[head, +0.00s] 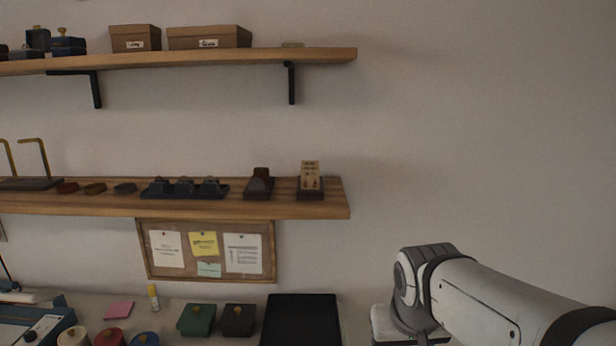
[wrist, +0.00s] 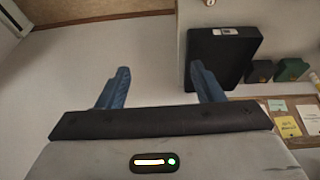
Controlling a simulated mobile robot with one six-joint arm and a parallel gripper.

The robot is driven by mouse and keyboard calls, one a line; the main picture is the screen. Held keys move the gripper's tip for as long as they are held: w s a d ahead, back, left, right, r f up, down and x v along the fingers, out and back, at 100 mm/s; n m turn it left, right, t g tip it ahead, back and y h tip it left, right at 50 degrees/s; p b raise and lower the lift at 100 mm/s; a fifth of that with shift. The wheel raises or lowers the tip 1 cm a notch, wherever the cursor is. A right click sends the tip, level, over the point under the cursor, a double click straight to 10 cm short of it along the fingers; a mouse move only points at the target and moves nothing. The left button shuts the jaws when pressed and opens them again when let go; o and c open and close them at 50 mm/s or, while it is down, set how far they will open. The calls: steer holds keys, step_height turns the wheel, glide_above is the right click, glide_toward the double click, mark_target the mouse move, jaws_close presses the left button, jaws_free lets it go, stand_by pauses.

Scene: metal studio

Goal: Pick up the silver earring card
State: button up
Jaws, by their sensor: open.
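I cannot make out a card that is clearly silver. In the head view, a tan card with rows of small marks (head: 310,174) stands upright in a dark holder near the right end of the middle shelf. Left of it, a dark, reddish-brown piece (head: 261,175) sits on another dark stand. In the wrist view my gripper (wrist: 160,67) has its two blue fingers spread, with nothing between them. It faces a bare pale surface. The gripper itself is hidden in the head view, where only my arm shows at lower right.
A black tray (head: 301,322) lies on the counter and appears in the wrist view (wrist: 215,65), with a small pale label-like patch. Green (head: 197,320) and dark boxes (head: 238,321) stand beside it. A corkboard (head: 207,277) hangs below the middle shelf (head: 300,209). Wall at right is bare.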

steer(key=shift+o, duration=0.5)
steer(key=w+a+r+t, duration=0.2)
steer(key=w+r, duration=0.4)
steer(key=w, duration=0.3)
steer(key=w+a+r+t+p, duration=0.1)
steer(key=w+a+r+t, duration=0.1)
steer(key=w+a+r, duration=0.2)
steer(key=w+r, duration=0.3)
steer(key=w, duration=0.3)
steer(key=shift+a, duration=0.15)
steer(key=t+p, duration=0.1)
steer(key=t, duration=0.2)
glide_toward(310, 168)
steer(key=f, duration=0.1)
steer(key=w+d+f, duration=0.1)
steer(key=shift+w+f+y, duration=0.25)
steer(key=shift+f+y, duration=0.05)
steer(key=shift+w+a, duration=0.15)
steer(key=shift+w, duration=0.2)
steer(key=p+x, duration=0.1)
steer(key=x, duration=0.1)
steer(key=p+x, duration=0.1)
steer(key=x, duration=0.1)
steer(key=p+x, duration=0.1)
steer(key=x, duration=0.2)
steer(key=shift+w+a+r, duration=0.1)
steer(key=shift+w+r, duration=0.25)
steer(key=shift+s, duration=0.1)
steer(key=c, duration=1)
